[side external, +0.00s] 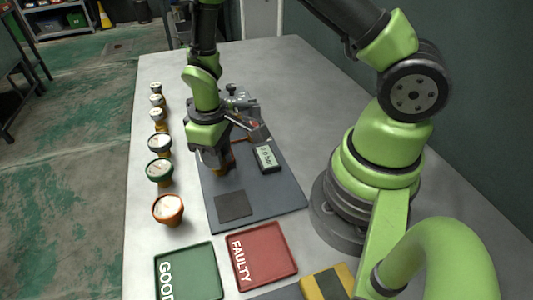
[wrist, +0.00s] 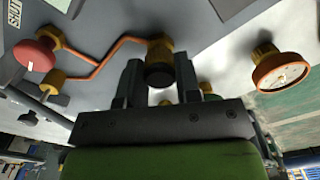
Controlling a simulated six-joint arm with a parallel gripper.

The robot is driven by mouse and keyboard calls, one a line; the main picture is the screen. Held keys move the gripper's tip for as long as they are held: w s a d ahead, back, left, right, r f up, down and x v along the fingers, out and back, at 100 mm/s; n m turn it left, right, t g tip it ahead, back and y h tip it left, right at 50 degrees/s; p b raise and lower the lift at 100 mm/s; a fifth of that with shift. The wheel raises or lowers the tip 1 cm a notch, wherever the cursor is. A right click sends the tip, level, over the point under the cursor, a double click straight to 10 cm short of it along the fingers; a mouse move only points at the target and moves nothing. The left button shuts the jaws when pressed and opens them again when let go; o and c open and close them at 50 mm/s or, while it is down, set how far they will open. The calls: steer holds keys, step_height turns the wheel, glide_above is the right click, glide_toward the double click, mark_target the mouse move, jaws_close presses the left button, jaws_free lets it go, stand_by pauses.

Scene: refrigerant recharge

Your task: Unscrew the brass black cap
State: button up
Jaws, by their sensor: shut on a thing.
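In the wrist view, the black cap (wrist: 159,76) sits on a brass fitting (wrist: 160,46) with a copper tube running off to the left. My gripper (wrist: 160,80) has one finger on each side of the cap and is shut on it. In the side external view my gripper (side external: 217,168) points down over the dark mat, and it hides the cap there. A bit of brass shows beside the fingers.
The dark mat (side external: 276,201) carries a small display box (side external: 267,158). Several gauges, such as the orange one (side external: 168,209), line the table's left side. A green GOOD tray (side external: 205,250) and a red FAULTY tray (side external: 280,250) lie in front.

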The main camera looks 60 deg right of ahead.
steer(key=shift+n, duration=0.9)
steer(key=shift+n, duration=1.7)
steer(key=n, duration=0.2)
steer(key=shift+n, duration=0.3)
steer(key=shift+r, duration=2.5)
